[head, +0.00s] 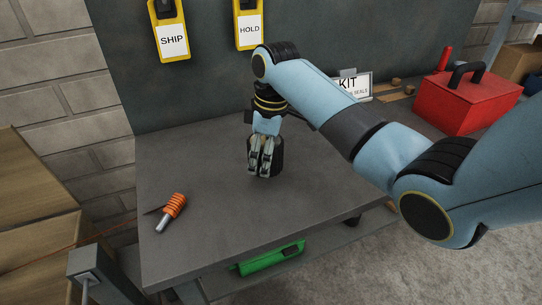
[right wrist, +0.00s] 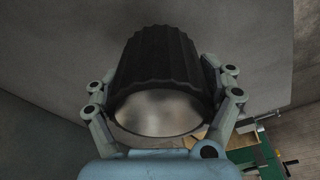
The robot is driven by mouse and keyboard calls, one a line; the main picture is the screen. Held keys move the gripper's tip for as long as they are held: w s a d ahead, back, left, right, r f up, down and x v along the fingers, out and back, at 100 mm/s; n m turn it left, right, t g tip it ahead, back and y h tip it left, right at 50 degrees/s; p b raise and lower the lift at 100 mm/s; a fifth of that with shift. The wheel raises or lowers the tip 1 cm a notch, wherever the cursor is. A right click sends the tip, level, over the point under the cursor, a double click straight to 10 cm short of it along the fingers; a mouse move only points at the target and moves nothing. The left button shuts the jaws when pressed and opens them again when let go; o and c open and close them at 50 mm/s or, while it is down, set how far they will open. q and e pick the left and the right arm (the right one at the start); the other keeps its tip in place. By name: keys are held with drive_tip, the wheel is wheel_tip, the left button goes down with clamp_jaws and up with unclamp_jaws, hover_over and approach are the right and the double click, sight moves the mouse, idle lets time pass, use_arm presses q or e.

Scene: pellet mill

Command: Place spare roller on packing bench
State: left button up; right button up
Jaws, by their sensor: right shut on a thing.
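The spare roller (right wrist: 160,60) is a dark ribbed cylinder with a bright metal end face, filling the middle of the right wrist view. My right gripper (head: 263,165) is shut on it, with a finger on each side of it. In the head view the roller (head: 280,157) shows as a dark shape behind the fingers, at the grey bench top. I cannot tell whether it touches the surface. The packing bench (head: 215,240) is a dark grey table in the middle of the head view. My left gripper is not in view.
An orange-handled tool (head: 173,209) lies at the bench's left. Yellow SHIP (head: 172,38) and HOLD (head: 249,30) holders hang on the back panel. A KIT sign (head: 352,84) and red toolbox (head: 465,98) stand at the right. A green case (head: 270,259) sits below the front edge.

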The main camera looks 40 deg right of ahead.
drive_tip(key=shift+w, duration=0.2)
wheel_tip(320, 180, down, 3)
drive_tip(key=shift+f, duration=0.1)
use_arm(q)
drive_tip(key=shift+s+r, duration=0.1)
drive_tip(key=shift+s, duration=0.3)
use_arm(e)
drive_tip(key=shift+f, duration=0.35)
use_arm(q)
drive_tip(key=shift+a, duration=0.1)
use_arm(e)
drive_tip(key=o, duration=1.6)
drive_tip(key=shift+s+f, duration=0.15)
drive_tip(key=r, duration=0.8)
drive_tip(key=s+d+r, duration=0.1)
drive_tip(key=r, duration=0.3)
